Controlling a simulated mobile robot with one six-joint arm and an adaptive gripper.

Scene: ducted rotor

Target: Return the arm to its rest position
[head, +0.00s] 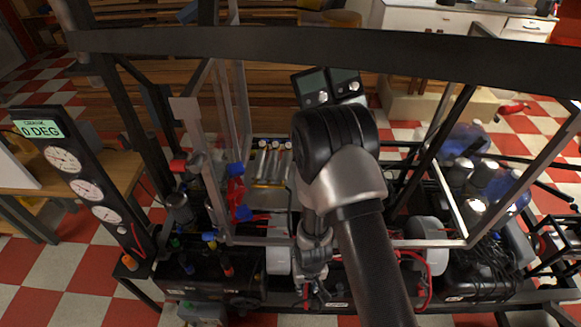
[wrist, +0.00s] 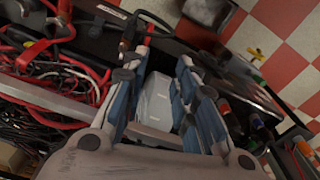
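My arm (head: 370,260) reaches from the bottom of the head view up to a bent joint over the rig. My gripper (head: 312,285) hangs below that joint, pointing down at the rig's front part, and is partly hidden by the arm. In the wrist view my gripper (wrist: 160,60) has its two blue-padded fingers apart. A pale grey-white part (wrist: 154,103) shows between them. It appears to lie beyond the fingers rather than in their hold, though contact is hard to judge.
A dark frame bar (head: 320,48) crosses above the rig. Clear panels (head: 222,130) and slanted posts surround the arm. A display panel (head: 75,180) reading 0 DEG stands at left. Red and black cables (wrist: 45,70) lie close to the gripper. Checkered floor shows around.

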